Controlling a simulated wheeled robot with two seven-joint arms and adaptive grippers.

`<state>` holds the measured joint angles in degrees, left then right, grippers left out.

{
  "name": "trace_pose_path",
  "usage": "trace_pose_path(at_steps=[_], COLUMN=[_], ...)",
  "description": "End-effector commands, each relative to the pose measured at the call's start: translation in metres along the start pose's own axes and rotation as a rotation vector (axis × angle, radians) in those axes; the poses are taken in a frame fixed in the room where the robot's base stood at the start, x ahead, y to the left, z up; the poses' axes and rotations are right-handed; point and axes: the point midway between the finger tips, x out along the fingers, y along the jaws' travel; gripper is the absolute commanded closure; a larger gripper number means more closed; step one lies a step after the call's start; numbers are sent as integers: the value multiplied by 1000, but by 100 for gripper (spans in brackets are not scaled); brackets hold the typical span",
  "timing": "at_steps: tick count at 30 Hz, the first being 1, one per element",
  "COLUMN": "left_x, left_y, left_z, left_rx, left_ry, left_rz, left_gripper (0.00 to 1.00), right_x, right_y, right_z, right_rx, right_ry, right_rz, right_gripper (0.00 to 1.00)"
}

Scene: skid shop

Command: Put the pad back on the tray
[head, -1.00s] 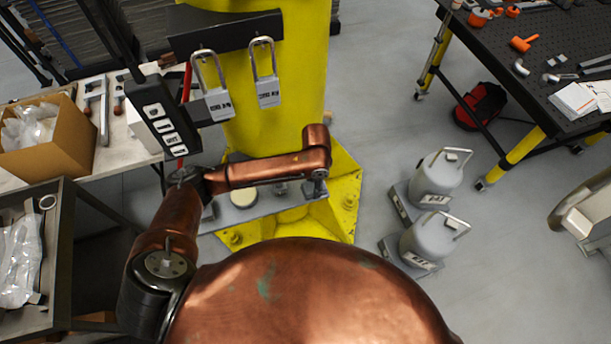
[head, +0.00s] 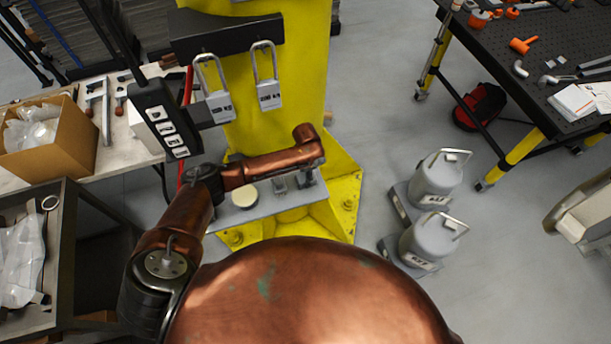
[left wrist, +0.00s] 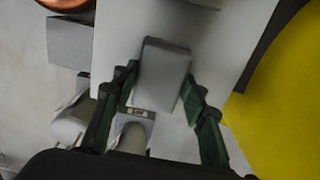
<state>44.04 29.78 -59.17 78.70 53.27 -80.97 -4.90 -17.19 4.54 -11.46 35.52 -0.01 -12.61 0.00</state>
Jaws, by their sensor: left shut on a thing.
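A grey block, which I take to be the pad (left wrist: 162,72), sits between the dark green fingertips of my left gripper (left wrist: 157,86) in the left wrist view. The gripper is shut on it. The pale grey tray (left wrist: 218,42) lies behind the block there; I cannot tell whether they touch. In the head view the grey tray (head: 262,207) juts from the base of the yellow column, and my left arm reaches across it. My left gripper (head: 308,178) is small and partly hidden below the wrist, near the tray's right end. My right gripper is not in view.
A cream disc (head: 244,197) rests on the tray. Two padlocks (head: 219,103) hang above on the yellow column (head: 300,90). Two grey canisters (head: 437,176) stand on the floor to the right. A dark workbench (head: 540,75) is at upper right, a cardboard box (head: 60,150) at left.

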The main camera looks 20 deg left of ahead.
Motion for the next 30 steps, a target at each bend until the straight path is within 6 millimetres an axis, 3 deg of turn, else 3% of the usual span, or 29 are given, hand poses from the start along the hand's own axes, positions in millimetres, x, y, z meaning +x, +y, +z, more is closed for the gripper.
trace_pose_path(at_steps=[6,7,14,23,30], left_x=[2,2,1,-1,-33], left_y=[0,0,0,0,-1], left_z=[0,0,0,0,0], left_rx=[0,0,0,0,2], left_ry=[0,0,0,1,3], left_rz=[-1,0,-1,-1,-4], left_gripper=[79,58,43,43,43], right_x=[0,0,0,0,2], right_y=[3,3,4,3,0], right_z=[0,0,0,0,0], right_rx=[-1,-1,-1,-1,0], right_ry=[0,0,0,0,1], right_rz=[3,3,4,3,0], right_gripper=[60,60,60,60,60])
